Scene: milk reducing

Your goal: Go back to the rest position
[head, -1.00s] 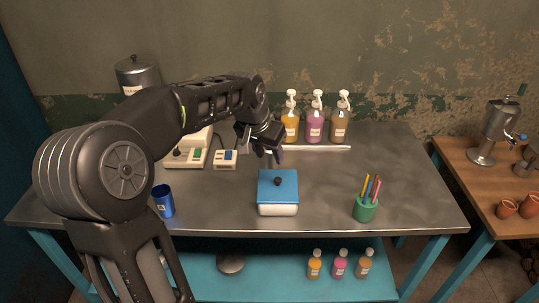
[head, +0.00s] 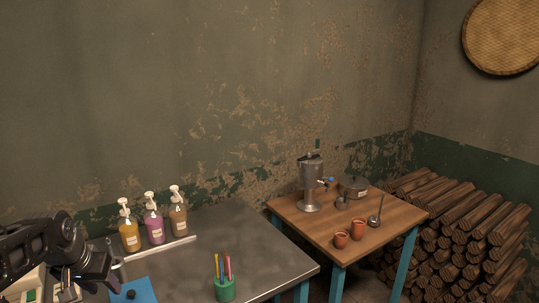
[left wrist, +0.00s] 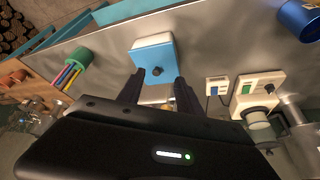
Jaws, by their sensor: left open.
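My left gripper (head: 116,268) is at the lower left of the head view, above the metal table (head: 240,236). In the left wrist view its two dark fingers (left wrist: 158,90) stand apart with nothing between them. A white box with a blue lid (left wrist: 153,54) and dark knob lies beyond the fingertips, apart from them. The box's blue lid also shows at the bottom edge of the head view (head: 140,290), partly cut off. My right gripper is in neither view.
Pump bottles (head: 154,226) stand at the table's back. A green pen cup (head: 225,289) stands near its front. A wooden table (head: 381,215) holds a metal dispenser (head: 309,185), a pot (head: 354,187) and clay cups (head: 358,229). Stacked logs (head: 462,235) lie at right.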

